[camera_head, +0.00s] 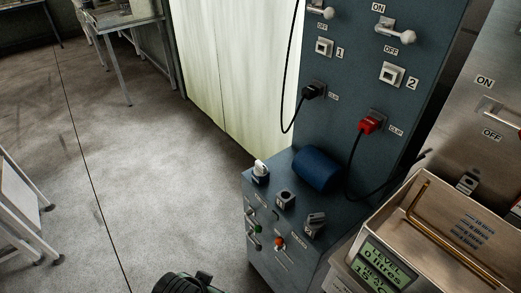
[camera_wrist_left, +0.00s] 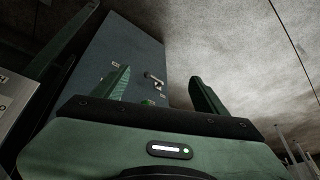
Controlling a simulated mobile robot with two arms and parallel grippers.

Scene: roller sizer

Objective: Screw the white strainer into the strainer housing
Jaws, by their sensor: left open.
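A small white-topped piece, which looks like the white strainer (camera_head: 260,166), stands upright at the left corner of the blue-grey cabinet's low top. The dark block under it looks like a housing (camera_head: 261,178); I cannot tell how far the white piece is seated. A second square block with a round opening (camera_head: 286,199) is to its right, and a third block with a tilted grey top (camera_head: 315,222) is further right. My left gripper (camera_wrist_left: 158,79) is open and empty in the left wrist view, its fingers apart from the cabinet. Part of it shows at the head view's bottom edge.
A blue cylinder (camera_head: 317,170) lies on the cabinet top beside the upright panel (camera_head: 345,65). Black and red plugs (camera_head: 368,125) have hanging cables. A metal tank with a level display (camera_head: 387,262) stands at right.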

